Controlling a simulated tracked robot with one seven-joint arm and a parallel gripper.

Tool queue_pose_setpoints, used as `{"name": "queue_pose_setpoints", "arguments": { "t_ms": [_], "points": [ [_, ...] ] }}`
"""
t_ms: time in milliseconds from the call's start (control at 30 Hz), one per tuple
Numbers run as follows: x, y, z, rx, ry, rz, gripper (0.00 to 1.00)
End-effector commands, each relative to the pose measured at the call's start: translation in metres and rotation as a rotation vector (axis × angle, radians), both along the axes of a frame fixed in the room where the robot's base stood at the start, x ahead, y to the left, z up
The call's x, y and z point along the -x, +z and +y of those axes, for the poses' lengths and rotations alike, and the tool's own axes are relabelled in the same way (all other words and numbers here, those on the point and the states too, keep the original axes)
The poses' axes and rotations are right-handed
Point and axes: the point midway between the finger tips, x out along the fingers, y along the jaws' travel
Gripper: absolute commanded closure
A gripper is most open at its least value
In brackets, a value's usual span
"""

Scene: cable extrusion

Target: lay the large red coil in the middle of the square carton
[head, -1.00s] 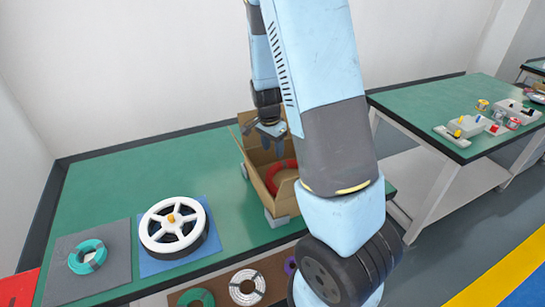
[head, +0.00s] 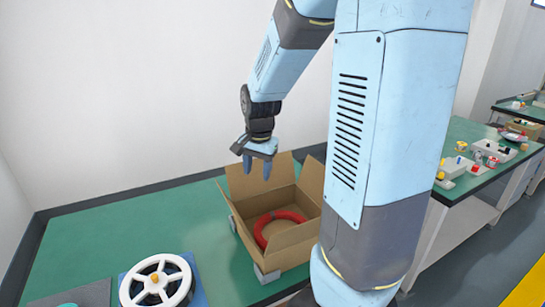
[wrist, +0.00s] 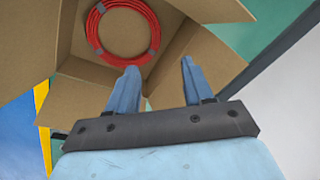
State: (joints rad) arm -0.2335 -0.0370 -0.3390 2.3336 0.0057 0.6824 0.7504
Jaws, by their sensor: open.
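The large red coil (head: 268,228) lies inside the open square carton (head: 289,243) in the head view. It rests on the carton floor, and part of it is hidden behind the front wall. In the wrist view the coil (wrist: 122,28) lies flat on the cardboard floor (wrist: 88,64), close to the walls at the top of the picture. My gripper (head: 257,172) is open and empty. It is above the carton's back left side, clear of the coil.
The carton's flaps stand open around its rim. A white spoked reel (head: 157,283) lies on a blue mat to the left on the green table (head: 120,236). Another table (head: 466,183) with small parts stands at right.

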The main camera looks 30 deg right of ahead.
Motion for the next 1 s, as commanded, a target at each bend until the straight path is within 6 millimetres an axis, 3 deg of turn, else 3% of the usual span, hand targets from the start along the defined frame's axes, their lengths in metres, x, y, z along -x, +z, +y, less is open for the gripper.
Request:
{"name": "queue_pose_setpoints", "arguments": {
  "t_ms": [200,500,800,1000],
  "points": [
    [0.039,0.05,0.01,0.002,0.203,-0.087,0.49],
    [0.099,0.103,0.023,0.076,0.483,-0.203,0.49],
    [0.16,0.135,0.035,0.21,0.726,-0.29,0.49],
    [0.181,0.141,0.043,0.268,0.808,-0.308,0.49]
  ]
}}
